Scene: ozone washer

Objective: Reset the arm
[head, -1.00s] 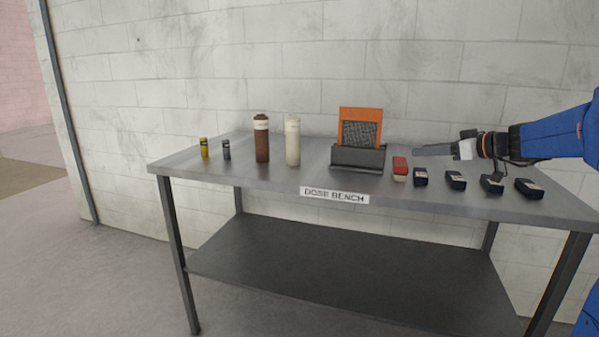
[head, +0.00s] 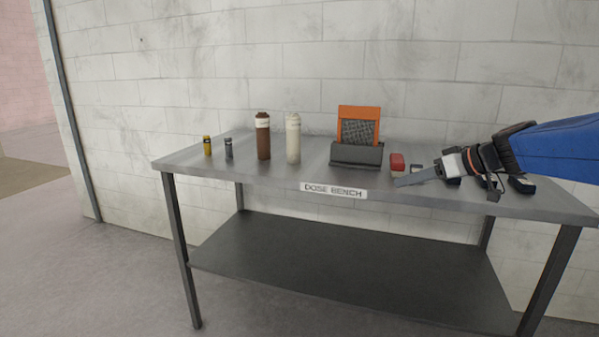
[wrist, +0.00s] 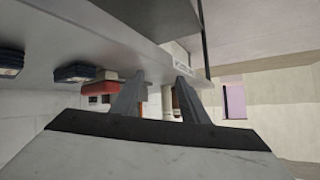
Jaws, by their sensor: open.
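My gripper (head: 410,181) is at the right part of the dose bench in the head view, in front of the red-topped block and the dark blocks. Its fingers point left. In the wrist view its two fingers (wrist: 160,90) stand apart with nothing held between them. My blue arm reaches in from the right edge and hides parts of the dark blocks.
The steel dose bench (head: 270,178) holds a yellow vial (head: 207,146), a grey vial (head: 228,149), a brown bottle (head: 263,137), a white bottle (head: 293,139), an orange-framed filter (head: 359,112) in a dark holder (head: 357,154), and a red-topped block (head: 397,162). A block wall stands behind.

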